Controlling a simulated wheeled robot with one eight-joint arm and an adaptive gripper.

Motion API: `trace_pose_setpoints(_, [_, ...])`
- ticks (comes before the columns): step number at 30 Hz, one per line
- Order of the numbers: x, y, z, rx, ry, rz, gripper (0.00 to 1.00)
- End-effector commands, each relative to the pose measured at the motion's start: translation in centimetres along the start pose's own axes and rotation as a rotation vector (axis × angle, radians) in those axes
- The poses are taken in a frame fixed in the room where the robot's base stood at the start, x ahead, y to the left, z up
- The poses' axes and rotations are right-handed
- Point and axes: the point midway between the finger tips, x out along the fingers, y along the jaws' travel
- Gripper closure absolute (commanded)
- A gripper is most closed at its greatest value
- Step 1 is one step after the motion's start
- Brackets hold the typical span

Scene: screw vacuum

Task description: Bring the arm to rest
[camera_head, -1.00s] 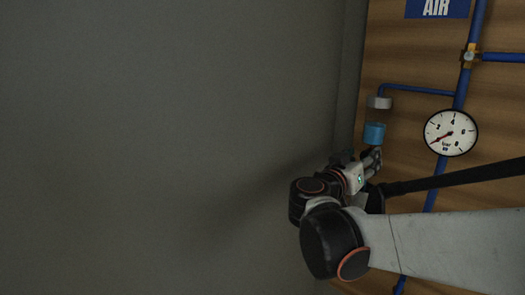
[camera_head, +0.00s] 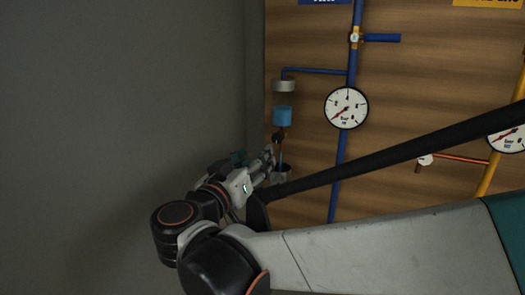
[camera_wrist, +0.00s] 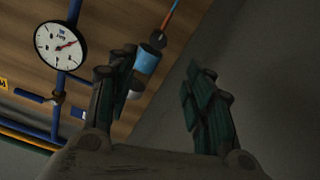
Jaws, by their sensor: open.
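My gripper (camera_head: 268,160) is in the lower middle of the head view, at the end of my arm, with its tip near the left edge of the wooden panel. In the wrist view the two fingers of my gripper (camera_wrist: 160,95) stand wide apart with nothing between them. Beyond the left finger a light-blue cylinder (camera_wrist: 147,60) shows, partly hidden by that finger. In the head view the same blue cylinder (camera_head: 282,115) hangs below a grey cap (camera_head: 284,86), just above my gripper. A dark part and a thin pipe sit under it. Whether my gripper touches them I cannot tell.
A wooden panel (camera_head: 420,80) carries blue pipes, a round gauge (camera_head: 346,107) and a second gauge (camera_head: 510,137) cut off at the right. A yellow pipe (camera_head: 510,130) and a reddish pipe are also at the right. A plain grey wall (camera_head: 110,80) fills the left, with open room before it.

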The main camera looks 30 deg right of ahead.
Motion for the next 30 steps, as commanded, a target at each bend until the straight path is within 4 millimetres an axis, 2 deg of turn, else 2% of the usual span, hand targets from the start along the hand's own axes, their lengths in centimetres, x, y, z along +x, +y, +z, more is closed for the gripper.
trace_pose_setpoints(15, [-0.3,0.1,0.1,0.0,0.0,-0.001,0.53])
trace_pose_setpoints(17, [-0.3,0.1,0.4,-0.004,-0.006,-0.002,0.53])
trace_pose_setpoints(19, [-0.1,0.2,1.7,-0.018,-0.032,-0.007,0.53])
trace_pose_setpoints(20, [0.0,0.2,2.6,-0.029,-0.05,-0.012,0.53])
trace_pose_setpoints(23, [0.3,0.4,7.0,-0.083,-0.146,-0.042,0.53])
trace_pose_setpoints(27, [0.1,0.6,15.3,-0.178,-0.326,-0.126,0.53])
trace_pose_setpoints(30, [-0.7,0.5,20.8,-0.231,-0.444,-0.209,0.53])
